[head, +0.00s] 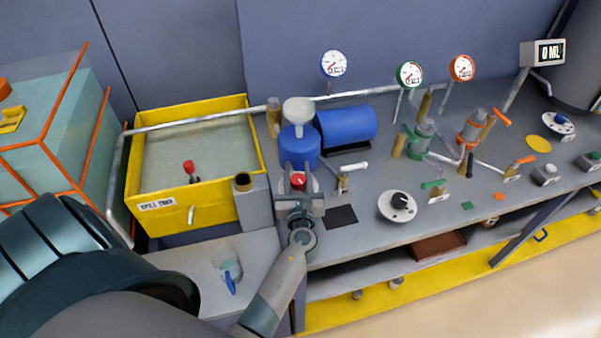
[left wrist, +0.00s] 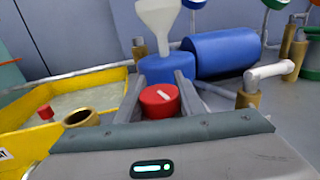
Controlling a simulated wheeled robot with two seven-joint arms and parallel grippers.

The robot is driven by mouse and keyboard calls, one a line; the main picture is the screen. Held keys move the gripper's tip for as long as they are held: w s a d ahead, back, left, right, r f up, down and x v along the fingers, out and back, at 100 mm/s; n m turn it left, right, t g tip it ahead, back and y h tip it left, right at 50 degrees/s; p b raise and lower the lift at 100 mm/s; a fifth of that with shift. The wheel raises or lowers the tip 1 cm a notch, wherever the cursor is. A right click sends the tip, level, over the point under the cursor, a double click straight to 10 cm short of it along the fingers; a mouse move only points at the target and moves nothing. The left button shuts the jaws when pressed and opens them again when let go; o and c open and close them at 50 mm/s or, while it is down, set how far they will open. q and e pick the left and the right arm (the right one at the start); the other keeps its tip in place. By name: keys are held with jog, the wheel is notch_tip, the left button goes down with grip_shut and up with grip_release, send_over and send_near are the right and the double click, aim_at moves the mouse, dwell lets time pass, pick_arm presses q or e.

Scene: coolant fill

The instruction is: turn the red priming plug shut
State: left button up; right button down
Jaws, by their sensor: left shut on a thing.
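The red priming plug (head: 298,181) sits at the front of the blue pump body (head: 299,147), below the white funnel (head: 298,110). In the left wrist view the plug (left wrist: 160,101) is a red round cap with a short white mark on its top, slanting slightly. My left gripper (head: 298,188) comes in from the front and is shut on the plug, with one finger on each side of it in the left wrist view (left wrist: 161,90). The plug's lower part is hidden behind the gripper body. My right gripper is not in view.
A yellow spill tray (head: 255,150) stands to the left, and a brass-topped grey post (head: 243,182) is close beside my gripper. A blue tank (head: 346,125) and a white-handled valve (head: 352,168) stand to the right.

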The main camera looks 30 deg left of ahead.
pick_arm(q)
jog(key=shift+s+a+n+g+y+b, duration=0.1)
jog(key=shift+n+g+y+b, duration=0.1)
jog(key=shift+n+g+y, duration=0.3)
jog(key=shift+s+a+n+g+y+b, duration=0.1)
jog(key=shift+n+g+y+b, duration=0.1)
jog(key=shift+n+g+y, duration=0.3)
jog(key=o, duration=1)
jog(key=shift+o, duration=0.2)
